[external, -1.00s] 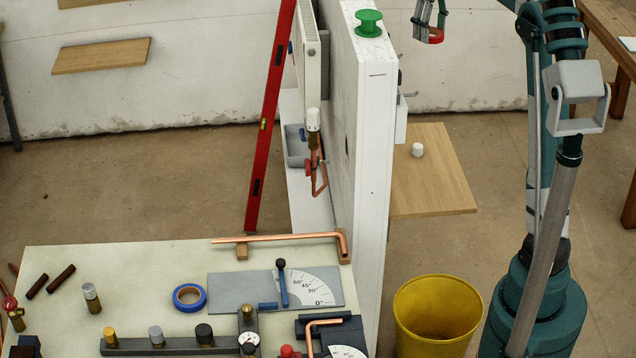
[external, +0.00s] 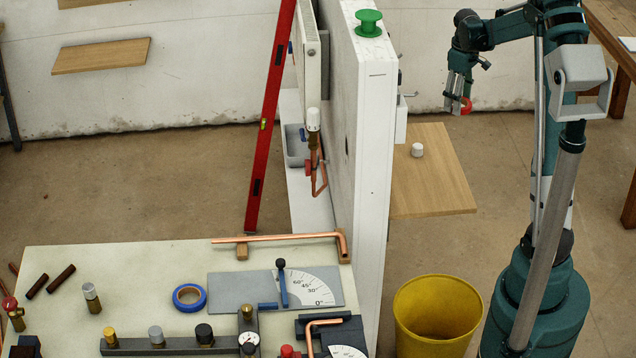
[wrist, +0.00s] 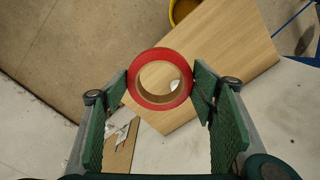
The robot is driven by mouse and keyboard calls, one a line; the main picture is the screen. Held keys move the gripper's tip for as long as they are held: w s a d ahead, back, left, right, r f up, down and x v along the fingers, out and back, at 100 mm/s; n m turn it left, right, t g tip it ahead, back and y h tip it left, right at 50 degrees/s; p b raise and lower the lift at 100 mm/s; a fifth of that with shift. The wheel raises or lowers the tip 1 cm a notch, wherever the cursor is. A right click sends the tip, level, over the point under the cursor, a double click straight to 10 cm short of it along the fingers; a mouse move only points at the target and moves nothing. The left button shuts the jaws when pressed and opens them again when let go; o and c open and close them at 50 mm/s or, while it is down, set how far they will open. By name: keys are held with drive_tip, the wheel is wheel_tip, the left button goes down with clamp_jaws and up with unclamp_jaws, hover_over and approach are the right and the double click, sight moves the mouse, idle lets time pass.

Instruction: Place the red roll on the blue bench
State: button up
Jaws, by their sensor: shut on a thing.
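My gripper (external: 459,95) hangs in the air at the upper right of the external view, pointing down. Its two fingers are shut on the red roll (external: 466,106), which shows as a small red patch there. In the wrist view the red roll (wrist: 134,80) is a red ring with a tan core, held between the fingertips of my gripper (wrist: 161,90). Wood and floor show below it.
A light wooden top (external: 435,185) carries a small white cap (external: 417,150). A tall white partition (external: 374,140) stands left of it, with a green spool (external: 369,23) on top. A yellow bin (external: 437,310) stands in front. A workbench (external: 60,265) with tools fills the lower left.

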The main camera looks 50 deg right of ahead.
drive_tip(key=s+a+f+n+p, duration=0.1)
drive_tip(key=s+a+f, duration=0.3)
drive_tip(key=s+f, duration=0.9)
drive_tip(key=shift+s+a+f+p, duration=0.3)
drive_tip(key=shift+s+p, duration=0.55)
drive_tip(key=shift+s, duration=0.65)
drive_tip(key=shift+a+r, duration=0.1)
approach(429, 186)
drive_tip(key=shift+s+f+b, duration=0.1)
drive_tip(key=shift+f+b, duration=0.45)
drive_tip(key=shift+f, duration=0.7)
drive_tip(key=shift+f+b, duration=0.3)
drive_tip(key=shift+f, duration=1.65)
